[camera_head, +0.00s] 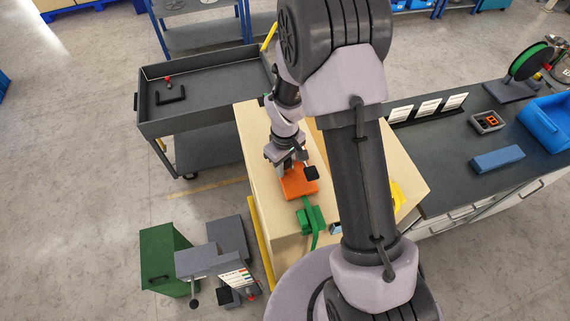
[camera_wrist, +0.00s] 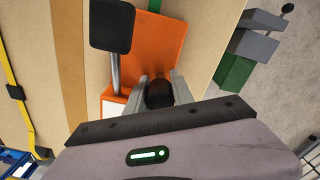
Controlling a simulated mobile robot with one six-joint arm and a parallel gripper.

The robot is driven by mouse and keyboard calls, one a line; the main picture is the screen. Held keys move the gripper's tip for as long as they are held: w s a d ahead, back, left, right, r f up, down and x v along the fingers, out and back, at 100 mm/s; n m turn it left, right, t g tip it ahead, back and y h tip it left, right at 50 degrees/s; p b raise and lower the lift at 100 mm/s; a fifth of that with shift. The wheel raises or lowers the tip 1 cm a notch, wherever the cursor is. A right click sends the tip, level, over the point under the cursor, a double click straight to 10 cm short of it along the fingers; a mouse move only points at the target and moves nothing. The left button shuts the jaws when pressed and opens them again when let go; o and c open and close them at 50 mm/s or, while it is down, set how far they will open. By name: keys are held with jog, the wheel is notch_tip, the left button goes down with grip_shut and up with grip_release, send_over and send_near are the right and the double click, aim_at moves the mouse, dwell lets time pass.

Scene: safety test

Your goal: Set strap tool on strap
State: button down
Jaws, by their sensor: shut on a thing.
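The strap tool (camera_head: 299,182) is orange with a grey rod and a black pad; it is over the top of the tan box (camera_head: 252,138). In the wrist view the orange tool (camera_wrist: 160,45) lies ahead of my gripper (camera_wrist: 160,88), whose fingers are shut on its black knob. My gripper also shows in the head view (camera_head: 287,160). I cannot tell whether the tool touches the box. A green strap (camera_head: 316,238) with a green block (camera_head: 311,219) lies on the box, just nearer than the tool. Only a bit of green (camera_wrist: 154,5) shows beyond the tool in the wrist view.
A dark cart (camera_head: 205,90) stands at the back left. A dark counter (camera_head: 450,145) with a blue bin (camera_head: 550,122) is at the right. A green box (camera_head: 165,258) and grey equipment (camera_head: 208,261) stand front left. My arm hides part of the box.

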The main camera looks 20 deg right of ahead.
jog(key=shift+s, duration=0.1)
dwell(0.7)
jog(key=c, duration=0.7)
grip_release()
jog(key=shift+r+p, duration=2.25)
jog(key=shift+r, duration=1.4)
jog(key=shift+f, duration=0.1)
jog(key=shift+b, duration=0.55)
